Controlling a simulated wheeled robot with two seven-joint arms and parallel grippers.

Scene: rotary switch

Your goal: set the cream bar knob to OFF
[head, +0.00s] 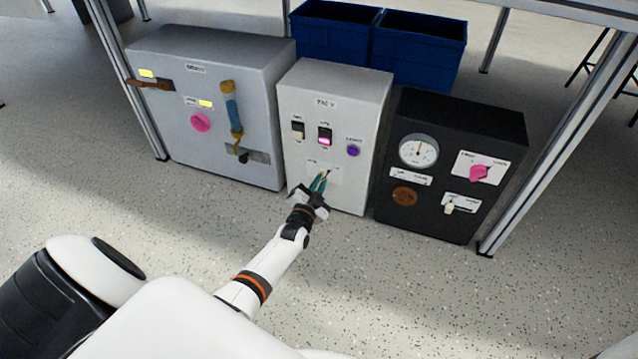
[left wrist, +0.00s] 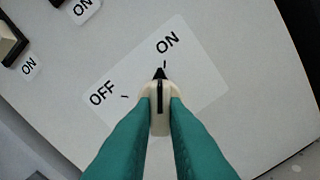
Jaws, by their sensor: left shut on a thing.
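The cream bar knob (left wrist: 158,109) is on the lower front of a light grey box (head: 364,104). In the left wrist view its black pointer tip is at the tick below the ON label (left wrist: 168,42). The OFF label (left wrist: 102,94) with its own tick is to the left. My left gripper (head: 319,184) has green fingers on both sides of the knob and is shut on it; in the left wrist view the fingers (left wrist: 159,120) cover the knob's sides. In the head view the knob is mostly hidden by the fingers. My right gripper is not in view.
The box also carries two rocker switches (head: 324,136) and a purple button (head: 353,151). A grey box (head: 250,70) with levers stands on the left, a black box (head: 470,125) with a gauge on the right. Blue bins (head: 420,45) are behind. The floor in front is clear.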

